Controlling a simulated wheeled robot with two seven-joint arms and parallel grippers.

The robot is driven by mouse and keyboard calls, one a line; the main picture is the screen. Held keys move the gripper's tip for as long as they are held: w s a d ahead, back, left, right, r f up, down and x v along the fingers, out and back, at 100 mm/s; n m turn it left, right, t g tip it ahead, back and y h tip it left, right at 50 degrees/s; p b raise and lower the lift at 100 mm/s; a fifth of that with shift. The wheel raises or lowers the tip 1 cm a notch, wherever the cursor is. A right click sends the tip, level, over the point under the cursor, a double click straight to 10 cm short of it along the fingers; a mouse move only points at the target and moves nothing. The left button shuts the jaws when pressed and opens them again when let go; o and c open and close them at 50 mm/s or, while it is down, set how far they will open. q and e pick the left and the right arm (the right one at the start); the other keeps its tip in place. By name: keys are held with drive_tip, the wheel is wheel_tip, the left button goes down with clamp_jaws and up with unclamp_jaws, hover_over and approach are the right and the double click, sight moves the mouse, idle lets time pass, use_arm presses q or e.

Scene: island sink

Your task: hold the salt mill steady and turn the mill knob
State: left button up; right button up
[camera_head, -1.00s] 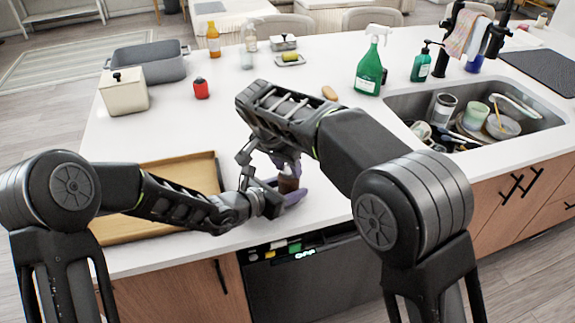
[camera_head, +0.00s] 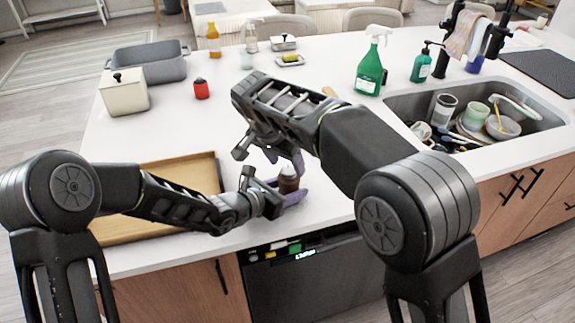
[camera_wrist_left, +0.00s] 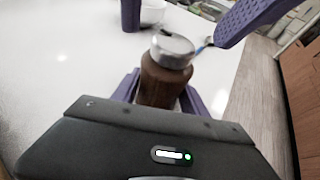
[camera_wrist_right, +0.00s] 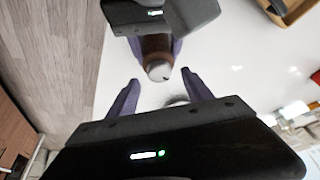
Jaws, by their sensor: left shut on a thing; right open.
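The salt mill has a brown body (camera_wrist_left: 165,80) and a silver knob (camera_wrist_left: 172,49) with a dark mark on top. It stands upright near the counter's front edge, small and partly hidden in the head view (camera_head: 289,182). My left gripper (camera_head: 287,192) is shut around the body, one purple finger on each side in the left wrist view. My right gripper (camera_wrist_right: 160,92) is open and empty. Its purple fingers are above and apart from the knob (camera_wrist_right: 158,71) in the right wrist view. They also show at the top of the left wrist view.
A wooden tray (camera_head: 140,232) lies left, under my left arm. A red timer-like item (camera_head: 201,89), a cream canister (camera_head: 124,92) and a grey bin (camera_head: 150,64) stand farther back. A green spray bottle (camera_head: 370,62) and filled sink (camera_head: 474,112) are right.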

drive_tip(key=v, duration=0.9)
drive_tip(key=shift+r, duration=0.4)
drive_tip(key=shift+s, duration=0.15)
use_arm(q)
drive_tip(key=o, duration=1.7)
drive_tip(key=shift+c, duration=0.2)
drive_tip(key=v, duration=1.1)
drive_tip(key=shift+s+a+r, duration=0.1)
drive_tip(key=shift+a+r, duration=0.05)
drive_tip(key=shift+r, duration=0.05)
drive_tip(key=shift+s+a+r, duration=0.1)
drive_tip(key=shift+s+a, duration=0.05)
drive_tip(key=shift+s, duration=0.1)
